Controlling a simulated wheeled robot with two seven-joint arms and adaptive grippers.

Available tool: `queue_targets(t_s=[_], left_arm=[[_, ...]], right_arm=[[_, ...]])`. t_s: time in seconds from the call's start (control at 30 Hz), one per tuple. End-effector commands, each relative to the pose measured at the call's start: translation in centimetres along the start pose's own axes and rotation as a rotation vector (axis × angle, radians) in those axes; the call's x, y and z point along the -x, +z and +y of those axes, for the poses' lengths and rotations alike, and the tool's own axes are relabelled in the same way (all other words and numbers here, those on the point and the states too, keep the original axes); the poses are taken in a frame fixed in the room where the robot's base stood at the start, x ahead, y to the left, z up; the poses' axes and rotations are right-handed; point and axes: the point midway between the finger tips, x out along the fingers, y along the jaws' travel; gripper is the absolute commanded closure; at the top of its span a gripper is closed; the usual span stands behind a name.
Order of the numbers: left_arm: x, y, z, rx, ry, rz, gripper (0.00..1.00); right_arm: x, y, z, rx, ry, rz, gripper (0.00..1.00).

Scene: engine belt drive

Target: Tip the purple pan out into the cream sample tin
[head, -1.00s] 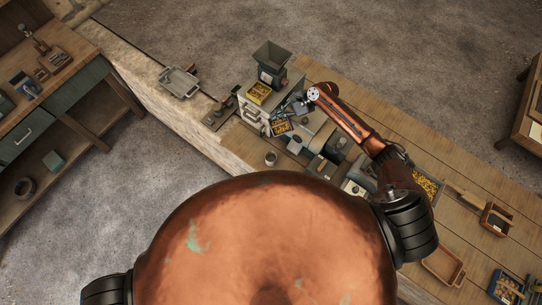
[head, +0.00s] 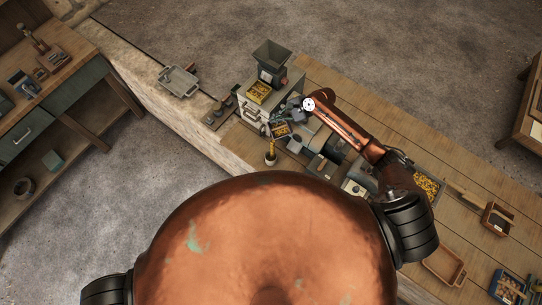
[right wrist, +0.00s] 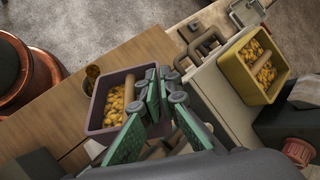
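The purple pan (head: 281,131) holds yellow pieces and hangs tilted beside the grey cabinet. In the right wrist view the pan (right wrist: 97,115) still has many pieces in it. My right gripper (head: 294,114) is shut on the pan at its near side; the green-padded fingers (right wrist: 155,103) partly hide where they grip. The small cream sample tin (head: 270,160) stands on the bench below the pan's low end. A yellow stream shows between the pan and the tin. The tin also shows in the right wrist view (right wrist: 92,72). My left gripper is out of view.
A yellow tray of similar pieces (head: 259,92) sits on the grey cabinet (head: 250,112), beside a dark hopper (head: 271,56). Grey blocks crowd the bench right of the tin. Another tray of yellow pieces (head: 427,187) lies farther right.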

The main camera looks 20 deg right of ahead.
Motion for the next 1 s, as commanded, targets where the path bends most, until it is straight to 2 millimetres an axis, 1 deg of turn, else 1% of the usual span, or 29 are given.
queue_targets(t_s=[0.3,0.57,0.8,1.0], left_arm=[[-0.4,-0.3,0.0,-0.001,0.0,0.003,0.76],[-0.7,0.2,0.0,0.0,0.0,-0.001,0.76],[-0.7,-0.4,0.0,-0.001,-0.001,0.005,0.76],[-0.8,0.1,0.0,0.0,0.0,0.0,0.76]], right_arm=[[-0.6,-0.1,0.4,0.022,-0.012,0.024,1.0],[-1.2,-0.2,0.9,0.04,-0.016,0.042,1.0],[-1.4,0.0,1.0,0.058,-0.027,0.061,1.0],[-1.5,-0.2,1.2,0.071,-0.03,0.077,1.0]])
